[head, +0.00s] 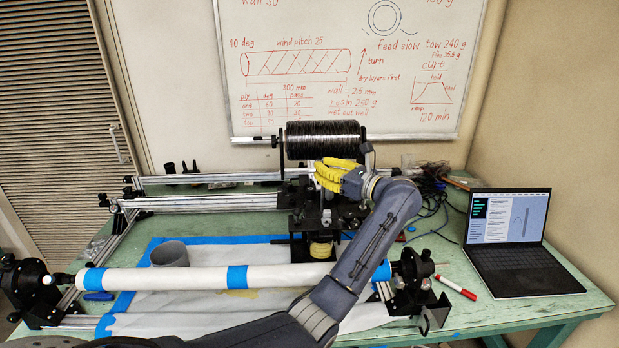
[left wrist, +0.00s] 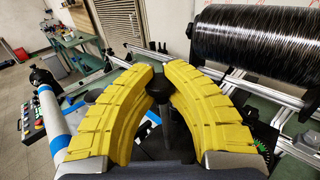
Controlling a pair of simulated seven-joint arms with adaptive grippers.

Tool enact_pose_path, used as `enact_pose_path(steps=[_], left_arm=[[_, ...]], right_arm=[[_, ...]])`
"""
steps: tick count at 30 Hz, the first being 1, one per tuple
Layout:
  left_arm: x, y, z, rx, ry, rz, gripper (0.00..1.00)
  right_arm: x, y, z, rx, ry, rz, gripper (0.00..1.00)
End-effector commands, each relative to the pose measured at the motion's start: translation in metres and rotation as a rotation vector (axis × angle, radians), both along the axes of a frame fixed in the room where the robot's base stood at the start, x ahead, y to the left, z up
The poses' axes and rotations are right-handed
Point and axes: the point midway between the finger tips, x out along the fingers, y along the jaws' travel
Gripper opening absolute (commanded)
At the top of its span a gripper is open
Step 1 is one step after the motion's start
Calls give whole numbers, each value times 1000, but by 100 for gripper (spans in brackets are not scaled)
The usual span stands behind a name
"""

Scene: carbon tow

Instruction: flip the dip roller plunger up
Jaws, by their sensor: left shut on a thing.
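The dip roller plunger shows in the left wrist view as a black knob (left wrist: 160,86) on a dark stem. My left gripper (head: 328,173), with yellow ribbed fingers, is over the carriage in the head view, in front of the black tow spool. In the left wrist view my left gripper (left wrist: 162,70) has its curved fingers on both sides of the knob and is shut on it. In the head view the fingers hide the plunger. My right gripper is not in view.
The black tow spool (head: 323,141) stands just behind the gripper. A white mandrel (head: 195,277) with blue tape spans the bench front. A grey cup (head: 170,254), a red marker (head: 456,287) and a laptop (head: 508,229) are on the green bench. Cables lie right of the carriage.

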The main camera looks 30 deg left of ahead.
Motion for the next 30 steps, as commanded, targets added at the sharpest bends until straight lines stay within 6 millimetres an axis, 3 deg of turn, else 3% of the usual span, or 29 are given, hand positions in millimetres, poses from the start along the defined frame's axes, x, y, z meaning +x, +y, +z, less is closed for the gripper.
enact_pose_path(steps=[8,9,20,30], left_arm=[[0,-1,6,8,-6,0,0],[0,-1,6,8,-6,0,10],[0,-1,5,5,-4,0,51],[0,-5,3,4,-3,-1,51]], right_arm=[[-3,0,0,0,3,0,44],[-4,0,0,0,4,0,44],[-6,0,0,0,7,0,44],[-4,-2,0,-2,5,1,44]])
